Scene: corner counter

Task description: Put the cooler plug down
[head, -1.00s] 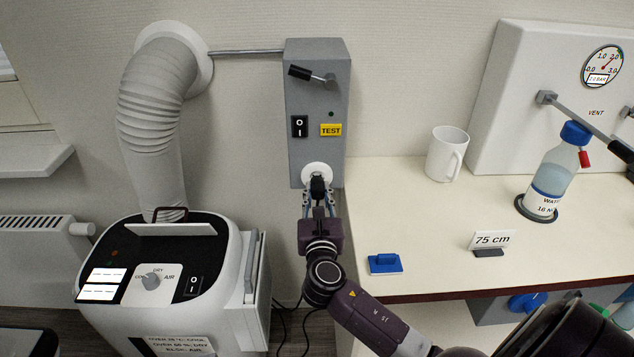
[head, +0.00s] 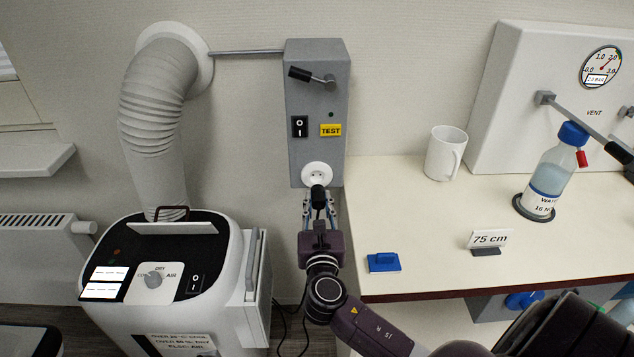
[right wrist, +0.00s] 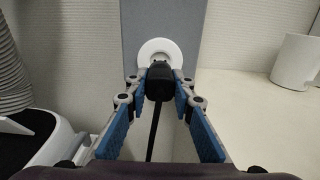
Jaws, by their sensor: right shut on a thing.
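My right gripper (head: 319,212) is shut on the black cooler plug (head: 318,194), just below and in front of the round white socket (head: 316,174) on the grey wall box. The socket's holes show in the head view, so the plug is out of it. In the right wrist view the plug (right wrist: 159,80) sits between the blue finger pads with its cord hanging down, and its tip overlaps the lower part of the socket (right wrist: 160,51). The white cooler (head: 170,270) with its ribbed hose stands at the left. My left gripper is not in view.
The counter (head: 400,215) is right of the wall box, with bare room at its left. A blue block (head: 384,262) lies near its front edge.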

